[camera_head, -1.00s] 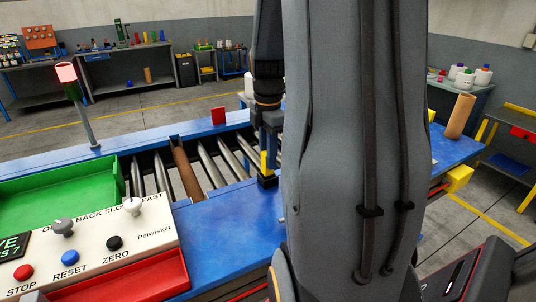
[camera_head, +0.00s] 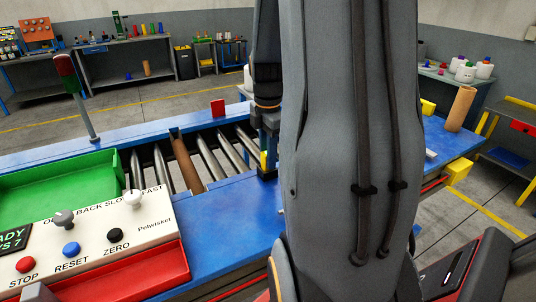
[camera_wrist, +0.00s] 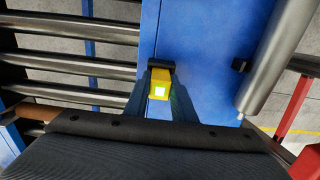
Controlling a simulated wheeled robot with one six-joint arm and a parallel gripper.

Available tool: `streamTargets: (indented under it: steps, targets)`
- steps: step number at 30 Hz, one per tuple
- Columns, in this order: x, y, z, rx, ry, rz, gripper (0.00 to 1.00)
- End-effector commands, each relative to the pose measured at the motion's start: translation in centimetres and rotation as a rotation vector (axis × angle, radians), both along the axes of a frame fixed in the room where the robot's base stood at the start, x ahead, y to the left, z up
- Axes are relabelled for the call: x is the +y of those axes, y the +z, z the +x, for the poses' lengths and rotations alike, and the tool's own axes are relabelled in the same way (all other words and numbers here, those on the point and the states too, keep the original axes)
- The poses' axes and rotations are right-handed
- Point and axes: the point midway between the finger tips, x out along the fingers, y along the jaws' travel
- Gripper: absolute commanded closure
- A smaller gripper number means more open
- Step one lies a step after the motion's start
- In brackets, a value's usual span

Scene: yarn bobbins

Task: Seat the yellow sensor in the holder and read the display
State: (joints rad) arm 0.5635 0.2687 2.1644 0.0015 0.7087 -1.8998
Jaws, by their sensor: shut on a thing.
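The yellow sensor (camera_head: 263,160) is between the fingers of my gripper (camera_head: 268,152), low over the blue deck. In the wrist view the sensor (camera_wrist: 160,84) has a bright pale square on its face, and my gripper (camera_wrist: 159,100) is shut on it. A small black block (camera_wrist: 161,64), perhaps the holder, is at the sensor's far end. In the head view the black block (camera_head: 267,173) is right under the sensor. I cannot tell how deep the sensor sits. The display (camera_head: 14,239) is cut by the left edge; "ADY" and "S 7" are readable.
The control panel (camera_head: 140,228) has knobs and buttons. A green tray (camera_head: 60,185), a red tray (camera_head: 150,272) and rollers (camera_head: 158,168) lie left of my gripper. A signal lamp (camera_head: 68,75) stands behind. A cardboard tube (camera_head: 461,108) stands right. My arm hides the middle.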

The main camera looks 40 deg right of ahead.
Motion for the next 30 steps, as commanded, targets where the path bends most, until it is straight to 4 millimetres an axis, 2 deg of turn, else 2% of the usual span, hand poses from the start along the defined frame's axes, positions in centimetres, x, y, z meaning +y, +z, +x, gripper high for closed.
streamTargets:
  steps: [2, 3, 6, 17, 20, 30]
  targets:
    - [0.0, 0.0, 0.0, 0.000, 0.000, 0.000, 1.00]
    - [0.0, 0.0, 0.0, 0.000, 0.000, 0.000, 0.72]
    - [0.0, 0.0, 0.0, 0.000, 0.000, 0.000, 0.55]
    - [0.0, 0.4, 0.1, -0.002, 0.000, -0.001, 0.55]
    - [-0.1, 1.4, 0.1, -0.003, 0.000, -0.002, 0.55]
    - [-0.1, 6.5, 0.1, -0.004, 0.000, -0.002, 0.55]
